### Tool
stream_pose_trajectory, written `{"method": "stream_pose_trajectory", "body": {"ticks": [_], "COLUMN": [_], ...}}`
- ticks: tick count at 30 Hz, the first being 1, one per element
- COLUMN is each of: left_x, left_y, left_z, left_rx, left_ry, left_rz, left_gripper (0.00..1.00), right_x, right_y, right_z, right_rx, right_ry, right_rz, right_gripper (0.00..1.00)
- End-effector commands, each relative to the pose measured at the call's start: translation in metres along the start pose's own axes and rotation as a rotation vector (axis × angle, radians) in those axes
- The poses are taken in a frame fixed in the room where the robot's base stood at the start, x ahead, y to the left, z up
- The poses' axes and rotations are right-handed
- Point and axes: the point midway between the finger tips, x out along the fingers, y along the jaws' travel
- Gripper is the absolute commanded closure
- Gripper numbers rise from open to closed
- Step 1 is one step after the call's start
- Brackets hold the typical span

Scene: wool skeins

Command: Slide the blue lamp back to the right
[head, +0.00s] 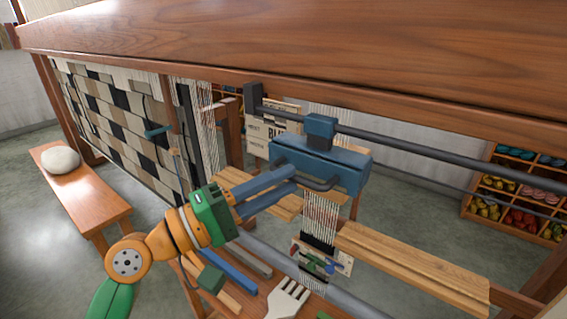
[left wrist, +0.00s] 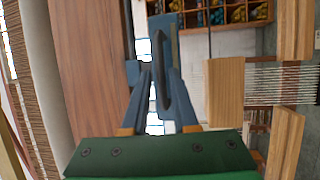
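The blue lamp (head: 318,165) hangs by a blue clamp from a dark rail, toward the rail's left end. A dark bar handle (head: 322,184) runs along its lower front. My left gripper (head: 292,181) is at the left end of this handle, its two blue fingers reaching to it. In the left wrist view, the fingers (left wrist: 153,88) stand either side of a narrow gap with the handle (left wrist: 160,62) at their tips. Whether they press on it is unclear. The blue lamp body (left wrist: 166,24) shows behind. My right gripper is not in view.
The dark rail (head: 450,158) runs clear to the right under a thick wooden beam (head: 330,45). Below are white warp threads (head: 320,212), a wooden board (head: 410,268) and a white comb (head: 287,299). A bench (head: 88,190) with a pale round stone stands left; yarn shelves (head: 515,195) stand right.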

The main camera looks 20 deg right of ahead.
Motion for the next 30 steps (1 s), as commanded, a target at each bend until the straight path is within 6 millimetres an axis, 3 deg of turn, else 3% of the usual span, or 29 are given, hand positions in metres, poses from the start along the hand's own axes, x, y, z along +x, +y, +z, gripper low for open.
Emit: {"method": "stream_pose_trajectory", "body": {"ticks": [4, 12, 13, 16, 30], "left_x": [0.022, 0.027, 0.027, 0.027, 0.027], "left_y": [0.004, -0.001, -0.001, -0.001, -0.001], "left_z": [-0.001, -0.001, -0.001, -0.001, -0.001], "left_rx": [-0.001, 0.002, 0.002, 0.002, 0.002], "left_ry": [0.001, 0.004, 0.004, 0.004, 0.004], "left_rz": [0.002, -0.001, -0.001, -0.001, -0.001], "left_gripper": [0.73, 0.73, 0.76, 1.00, 1.00], "right_x": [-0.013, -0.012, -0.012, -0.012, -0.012], "right_y": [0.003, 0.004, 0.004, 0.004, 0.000], "right_z": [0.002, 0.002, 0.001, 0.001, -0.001], "right_rx": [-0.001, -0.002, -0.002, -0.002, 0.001], "right_ry": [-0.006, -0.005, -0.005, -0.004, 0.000], "right_rz": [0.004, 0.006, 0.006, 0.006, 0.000], "right_gripper": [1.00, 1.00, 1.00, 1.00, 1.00]}}
